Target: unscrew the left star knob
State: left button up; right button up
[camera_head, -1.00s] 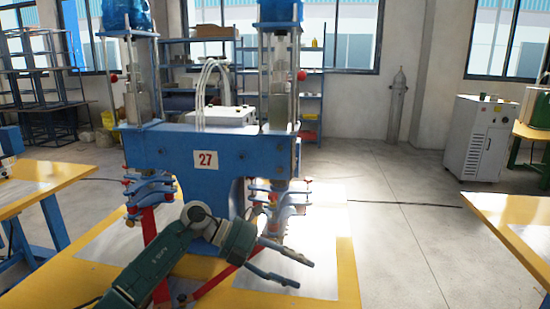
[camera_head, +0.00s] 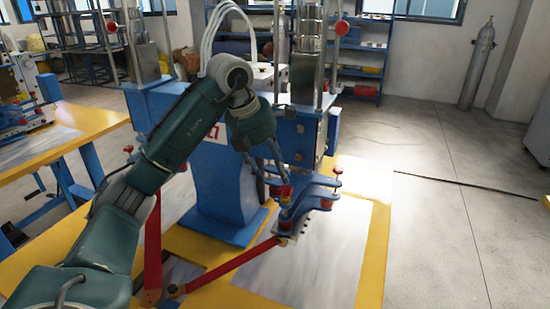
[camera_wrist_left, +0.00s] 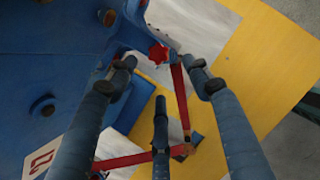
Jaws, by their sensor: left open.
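My left gripper (camera_head: 273,178) is open in front of the blue welding machine, its fingers pointing down beside the right-hand clamp head (camera_head: 310,190). In the left wrist view my left gripper (camera_wrist_left: 160,72) has its fingers spread, with nothing between the tips. A red star knob (camera_wrist_left: 158,53) shows there just beyond and between the two upper fingertips, apparently apart from them. In the head view a red piece (camera_head: 284,190) is close to the fingers, partly covered; I cannot tell whether it is the same knob. My left arm hides much of the machine's left clamp head. My right gripper is not in view.
Red levers (camera_head: 235,262) run below the arm over the yellow table (camera_head: 372,270). Other red knobs (camera_head: 338,170) stick out on the clamp head's right. The machine's blue body (camera_head: 225,190) stands close beside the gripper. Open floor (camera_head: 440,230) lies to the right.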

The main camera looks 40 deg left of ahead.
aim_at(283, 190)
pick_arm(q)
jog(key=p+x, duration=0.1)
jog(key=x, duration=0.6)
jog(key=shift+w+d, duration=0.1)
jog(key=shift+w, duration=0.1)
jog(key=shift+f, duration=0.35)
jog(key=shift+w+f, duration=0.1)
jog(key=shift+f, duration=0.1)
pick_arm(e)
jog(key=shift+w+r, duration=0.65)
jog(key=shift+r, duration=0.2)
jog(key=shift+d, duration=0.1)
pick_arm(q)
jog(key=shift+w, duration=0.1)
jog(key=c, duration=1.1)
jog(key=o, duration=1.1)
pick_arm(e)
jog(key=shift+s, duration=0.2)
pick_arm(q)
jog(key=shift+r, duration=0.1)
